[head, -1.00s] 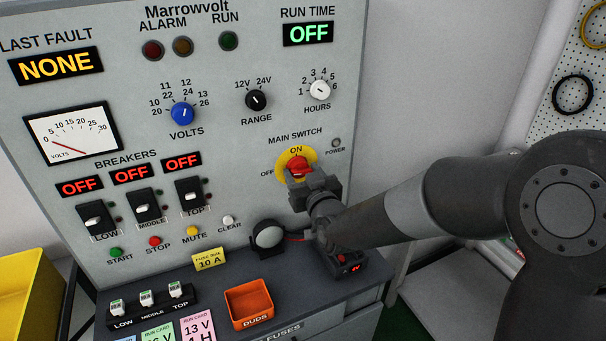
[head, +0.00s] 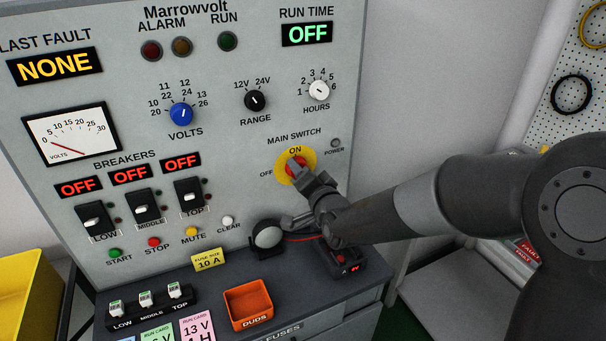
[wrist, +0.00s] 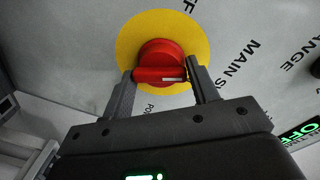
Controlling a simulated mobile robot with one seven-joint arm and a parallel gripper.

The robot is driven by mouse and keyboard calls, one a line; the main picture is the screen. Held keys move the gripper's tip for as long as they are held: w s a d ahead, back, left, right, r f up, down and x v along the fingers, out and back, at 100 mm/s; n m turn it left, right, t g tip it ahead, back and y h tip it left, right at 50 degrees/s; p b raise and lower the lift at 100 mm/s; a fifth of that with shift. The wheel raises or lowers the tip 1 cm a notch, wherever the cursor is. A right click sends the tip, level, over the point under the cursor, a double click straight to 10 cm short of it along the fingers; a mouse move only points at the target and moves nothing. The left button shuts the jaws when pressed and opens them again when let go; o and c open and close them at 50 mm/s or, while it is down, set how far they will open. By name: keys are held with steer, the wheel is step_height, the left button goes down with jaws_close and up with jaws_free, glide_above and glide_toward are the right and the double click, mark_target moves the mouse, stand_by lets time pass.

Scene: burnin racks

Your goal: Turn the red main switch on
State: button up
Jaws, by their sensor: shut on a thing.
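The red main switch (head: 293,163) is a red knob on a round yellow plate (head: 282,163), marked ON above and OFF at left. In the wrist view the red knob (wrist: 160,52) has a raised bar with a white mark at its right end, on the side of the MAIN SWITCH lettering. The ON word is hidden there. My gripper (wrist: 163,78) is shut on the bar, with one finger at each end of it. In the head view my gripper (head: 303,172) covers part of the knob. The power lamp (head: 336,143) looks grey and unlit.
The RANGE knob (head: 256,100) and HOURS knob (head: 319,90) sit above the switch. A round grey-faced part (head: 268,236) and a small dark device (head: 345,262) stand on the shelf below my gripper. An orange duds bin (head: 249,305) is further forward.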

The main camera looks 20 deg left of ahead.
steer(key=m, duration=0.4)
steer(key=shift+a+r, duration=0.1)
steer(key=shift+m, duration=0.4)
stand_by(0.3)
steer(key=o, duration=0.8)
steer(key=v, duration=1.1)
steer(key=shift+w, duration=0.2)
